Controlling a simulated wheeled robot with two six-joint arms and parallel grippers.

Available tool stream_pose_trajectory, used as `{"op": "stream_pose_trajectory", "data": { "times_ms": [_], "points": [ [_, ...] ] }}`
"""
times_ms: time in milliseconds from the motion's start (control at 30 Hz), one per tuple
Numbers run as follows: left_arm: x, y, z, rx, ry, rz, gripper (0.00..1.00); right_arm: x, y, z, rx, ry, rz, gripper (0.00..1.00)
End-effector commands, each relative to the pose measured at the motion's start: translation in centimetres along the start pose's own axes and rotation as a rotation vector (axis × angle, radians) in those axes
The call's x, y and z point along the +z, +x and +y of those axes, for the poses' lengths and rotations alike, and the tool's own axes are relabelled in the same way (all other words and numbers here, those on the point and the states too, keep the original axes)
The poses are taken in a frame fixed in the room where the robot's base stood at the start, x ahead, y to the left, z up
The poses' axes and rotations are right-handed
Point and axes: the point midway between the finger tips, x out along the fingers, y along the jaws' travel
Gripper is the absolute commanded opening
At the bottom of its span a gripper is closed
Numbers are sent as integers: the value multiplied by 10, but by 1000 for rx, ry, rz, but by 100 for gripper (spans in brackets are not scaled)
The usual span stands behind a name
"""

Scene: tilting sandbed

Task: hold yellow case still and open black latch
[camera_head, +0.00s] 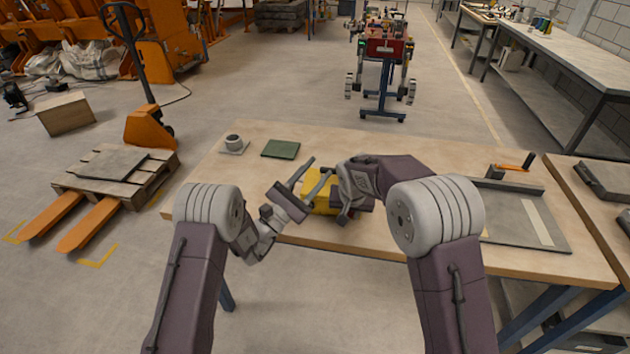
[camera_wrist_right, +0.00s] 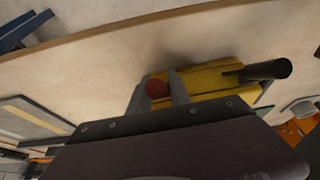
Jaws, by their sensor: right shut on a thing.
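The yellow case (camera_head: 318,188) lies on the wooden table near its front edge, partly hidden by both grippers. My left gripper (camera_head: 323,165) is open, one finger left of the case and the other across it; whether it touches cannot be told. My right gripper (camera_head: 345,212) is over the right end of the case. In the right wrist view its fingers (camera_wrist_right: 157,82) close around a red round part (camera_wrist_right: 157,89) at the end of the yellow case (camera_wrist_right: 208,82). A dark cylindrical bar (camera_wrist_right: 265,70) juts over the case's far side there. I cannot clearly identify the black latch.
A grey tray (camera_head: 515,228) lies to the right. The table's back middle is clear.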

Motion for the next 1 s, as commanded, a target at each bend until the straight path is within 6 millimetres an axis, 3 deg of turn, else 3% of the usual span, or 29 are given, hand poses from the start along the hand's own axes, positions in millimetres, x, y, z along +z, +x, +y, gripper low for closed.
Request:
{"op": "stream_pose_trajectory", "data": {
  "times_ms": [233,267,333,700,1000],
  "points": [
    [0,0,0,0,0,0,40,0,0,0,0,0,0,0],
    [0,0,0,0,0,0,40,0,0,0,0,0,0,32],
    [0,0,0,0,0,0,40,0,0,0,0,0,0,49],
    [0,0,0,0,0,0,40,0,-6,0,0,0,1,49],
    [0,0,0,0,0,0,40,-2,-78,0,-2,0,5,49]
  ]
}}
